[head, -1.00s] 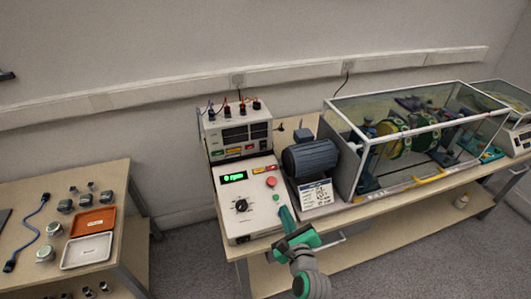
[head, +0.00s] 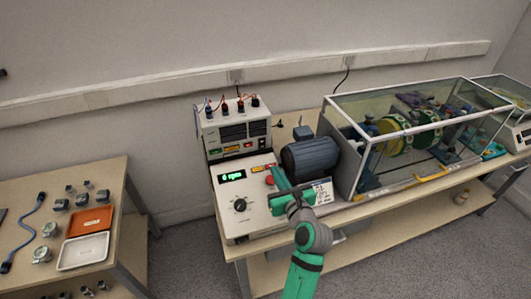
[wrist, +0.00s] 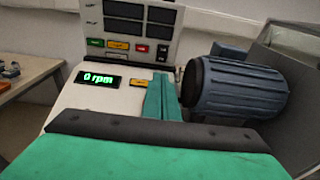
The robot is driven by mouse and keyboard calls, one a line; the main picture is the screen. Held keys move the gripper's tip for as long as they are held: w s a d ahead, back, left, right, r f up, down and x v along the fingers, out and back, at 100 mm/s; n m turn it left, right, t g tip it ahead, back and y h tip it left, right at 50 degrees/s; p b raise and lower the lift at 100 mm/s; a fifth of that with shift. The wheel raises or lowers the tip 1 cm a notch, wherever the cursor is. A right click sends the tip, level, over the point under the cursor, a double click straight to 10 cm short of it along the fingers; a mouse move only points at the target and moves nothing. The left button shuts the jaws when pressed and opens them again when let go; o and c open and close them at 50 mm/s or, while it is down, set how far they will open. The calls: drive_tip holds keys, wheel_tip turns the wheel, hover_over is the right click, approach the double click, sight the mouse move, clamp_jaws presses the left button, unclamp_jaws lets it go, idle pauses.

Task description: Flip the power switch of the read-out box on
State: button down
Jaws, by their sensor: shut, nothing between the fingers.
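The read-out box (head: 236,130) stands at the back left of the bench, with dark display panels and coloured plugs on top. It also shows in the wrist view (wrist: 130,30), with green, orange and red labelled parts along its lower front. A small black switch (wrist: 162,52) sits at the right end of that row; its position is too small to tell. My gripper (head: 276,172) is shut and empty. It is above the right side of the control box, in front of the read-out box and apart from it. Its green fingers show in the wrist view (wrist: 162,90).
The sloped control box (head: 240,215) has a knob and a green display (wrist: 100,79) reading 0 rpm. A grey motor (head: 310,158) stands close right of my gripper. A glass-walled enclosure (head: 352,165) is further right. A side table (head: 115,185) holds trays and small parts.

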sight(262, 147)
drive_tip(key=x, duration=1.2)
drive_tip(key=shift+w, duration=0.15)
